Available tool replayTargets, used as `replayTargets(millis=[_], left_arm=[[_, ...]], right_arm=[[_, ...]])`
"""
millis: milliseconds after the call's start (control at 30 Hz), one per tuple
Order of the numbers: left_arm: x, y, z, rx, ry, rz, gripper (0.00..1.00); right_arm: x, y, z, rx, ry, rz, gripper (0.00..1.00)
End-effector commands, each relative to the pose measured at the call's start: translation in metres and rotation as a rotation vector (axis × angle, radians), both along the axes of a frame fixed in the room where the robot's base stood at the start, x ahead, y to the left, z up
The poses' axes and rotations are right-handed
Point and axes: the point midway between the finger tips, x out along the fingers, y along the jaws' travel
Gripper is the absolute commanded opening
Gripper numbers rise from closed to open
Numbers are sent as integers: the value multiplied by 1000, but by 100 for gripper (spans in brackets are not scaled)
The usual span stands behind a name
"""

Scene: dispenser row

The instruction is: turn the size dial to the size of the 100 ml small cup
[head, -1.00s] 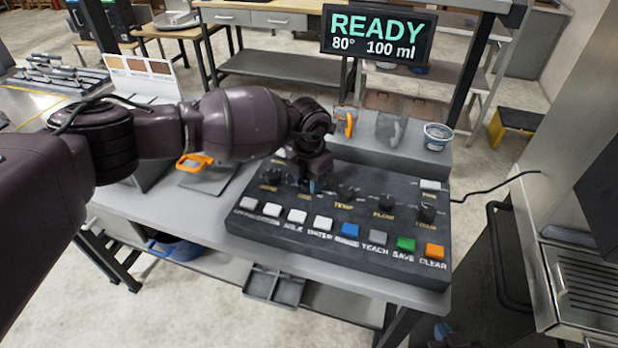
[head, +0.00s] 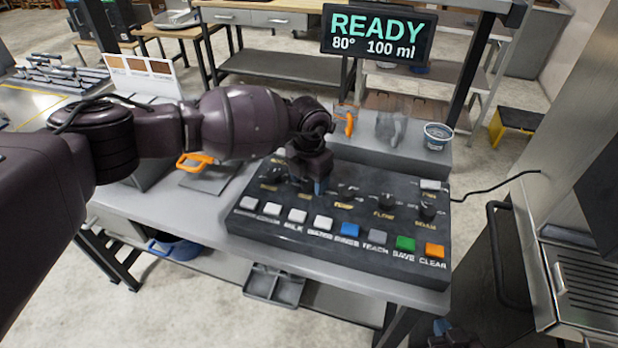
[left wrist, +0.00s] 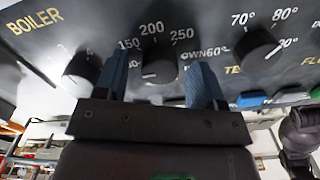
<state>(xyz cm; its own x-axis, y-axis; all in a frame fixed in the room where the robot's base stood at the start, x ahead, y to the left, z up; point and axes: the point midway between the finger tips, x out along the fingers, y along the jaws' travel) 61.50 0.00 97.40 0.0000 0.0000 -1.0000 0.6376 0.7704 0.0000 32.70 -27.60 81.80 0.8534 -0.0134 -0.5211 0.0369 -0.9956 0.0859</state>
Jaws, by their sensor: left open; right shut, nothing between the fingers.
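The size dial (left wrist: 158,62) is a dark round knob on the black panel, with 150, 200, 250 and OWN printed around it. My left gripper (left wrist: 158,85) is open, with one blue finger on each side of the dial in the left wrist view; contact cannot be told. In the head view the left gripper (head: 320,186) points down at the panel and hides the dial. The dial's pointer is not clear. The screen (head: 378,35) reads READY, 80°, 100 ml. My right gripper (head: 442,327) is partly visible, low at the right, away from the panel.
The panel (head: 340,262) carries several buttons along its front and other knobs, including the temperature dial (left wrist: 260,48). Which is the small cup cannot be told.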

Motion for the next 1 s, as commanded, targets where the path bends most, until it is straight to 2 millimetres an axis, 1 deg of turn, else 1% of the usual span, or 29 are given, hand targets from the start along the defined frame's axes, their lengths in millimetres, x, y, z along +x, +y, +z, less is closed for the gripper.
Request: replayTargets(millis=[167, 500, 600, 800, 1000], left_arm=[[1, 0, 15, -1, -2, -1, 63], [1, 0, 75, -1, -3, 0, 63], [1, 0, 89, 0, -3, 0, 63], [1, 0, 106, 0, -1, 1, 63], [0, 0, 108, -1, -1, 1, 63]], right_arm=[[-5, -1, -3, -1, 10, -3, 0], [-4, 0, -6, 1, 10, -3, 0], [-2, 0, -6, 1, 6, -1, 0], [2, 1, -5, 1, -2, 1, 0], [3, 1, -4, 1, -4, 1, 0]])
